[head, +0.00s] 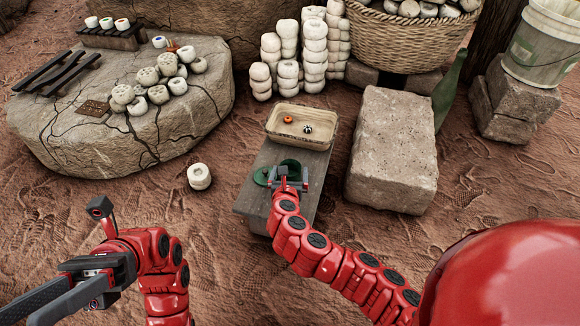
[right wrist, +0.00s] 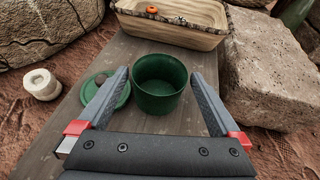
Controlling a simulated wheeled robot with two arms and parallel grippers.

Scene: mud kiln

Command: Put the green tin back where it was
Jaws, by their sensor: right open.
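The green tin (right wrist: 159,84) stands upright and open-topped on the grey wooden bench (right wrist: 62,140). Its inside looks empty. A green lid (right wrist: 113,90) with a round knob lies flat on the bench just left of the tin. My right gripper (right wrist: 163,92) is open, with its fingers on either side of the tin; the left finger reaches over the lid. I cannot tell whether the fingers touch the tin. In the head view the right gripper (head: 287,178) hides most of the tin. My left gripper (head: 40,305) is at the lower left, away from the bench, its fingertips out of frame.
A stone block (head: 392,150) stands close on the right. A cracked boulder (head: 130,135) with several clay pieces is at left. Red ground lies between.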

